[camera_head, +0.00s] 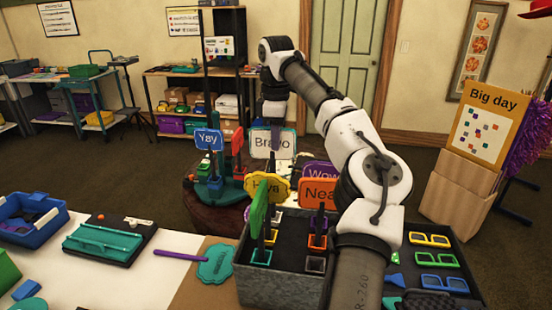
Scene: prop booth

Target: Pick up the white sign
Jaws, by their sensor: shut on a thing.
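The white sign (264,143), marked "Bravo", is upright in the middle of the view, behind the yellow and orange signs. My gripper (274,122) reaches down from above and is shut on the sign at its top edge. The fingers are small and dark here, so their exact hold is hard to see. The sign's lower part and any handle are mostly hidden behind the nearer signs.
A blue "Yay" sign (209,139) stands in a teal rack (228,188) on a round stool, left of the white sign. Yellow (268,185), orange (318,192) and purple (320,172) signs stand close in front.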

